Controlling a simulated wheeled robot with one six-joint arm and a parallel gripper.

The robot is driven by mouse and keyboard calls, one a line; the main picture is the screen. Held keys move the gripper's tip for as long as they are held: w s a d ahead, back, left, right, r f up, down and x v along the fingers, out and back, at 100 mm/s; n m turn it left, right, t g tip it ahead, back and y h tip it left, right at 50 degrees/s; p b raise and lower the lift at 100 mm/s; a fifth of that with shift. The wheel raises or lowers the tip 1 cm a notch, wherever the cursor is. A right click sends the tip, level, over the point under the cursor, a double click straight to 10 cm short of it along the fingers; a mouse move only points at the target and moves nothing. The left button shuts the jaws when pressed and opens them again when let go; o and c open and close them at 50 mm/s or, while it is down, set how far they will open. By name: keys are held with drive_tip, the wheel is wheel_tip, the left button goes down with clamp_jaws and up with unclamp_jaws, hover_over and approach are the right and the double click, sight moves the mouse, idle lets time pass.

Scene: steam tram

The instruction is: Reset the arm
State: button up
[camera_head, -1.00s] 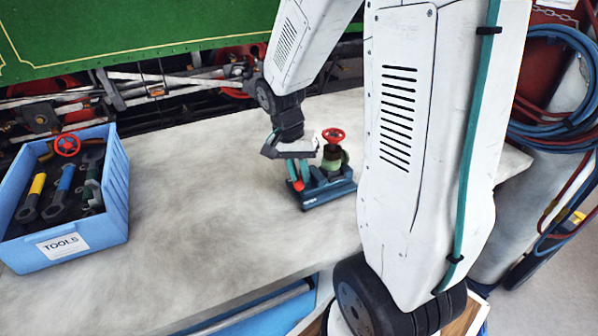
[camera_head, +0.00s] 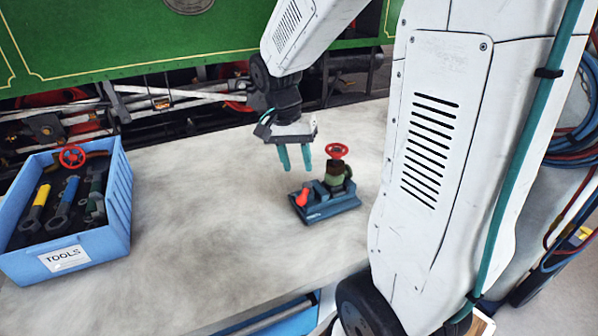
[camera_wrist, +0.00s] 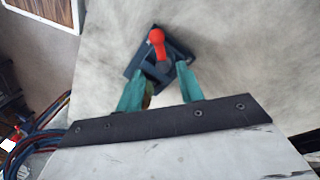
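My gripper (camera_head: 295,157) hangs over the grey bench, its two teal fingers spread apart with nothing between them. It also shows in the wrist view (camera_wrist: 163,88). Below it and slightly right stands a dark blue base (camera_head: 328,208) with a red-tipped lever (camera_head: 302,197) and a green valve with a red handwheel (camera_head: 337,150). In the wrist view the red lever end (camera_wrist: 156,40) and dark base (camera_wrist: 132,66) lie beyond the fingertips. The fingers appear clear of the base. The valve is not clearly visible in the wrist view.
A blue tool box (camera_head: 120,200) labelled TOOLS holds several tools and a red handwheel (camera_head: 72,157) at the left of the bench (camera_head: 210,185). The green tram (camera_head: 120,35) stands behind. Hoses (camera_head: 572,150) hang at the right. The bench middle is clear.

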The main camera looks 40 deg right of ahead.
drive_tip(key=shift+r, duration=0.1)
idle(0.6)
drive_tip(key=s+a+r+n+t, duration=0.1)
drive_tip(key=s+a+r+n, duration=0.3)
drive_tip(key=s, duration=0.4)
drive_tip(key=s+a+r+n+t+y, duration=0.1)
drive_tip(key=s+a+r+n+t, duration=0.1)
drive_tip(key=s+a+r+n, duration=0.2)
drive_tip(key=shift+s+a+n, duration=1.7)
drive_tip(key=shift+s+a, duration=0.55)
drive_tip(key=shift+s, duration=0.05)
drive_tip(key=shift+s, duration=0.1)
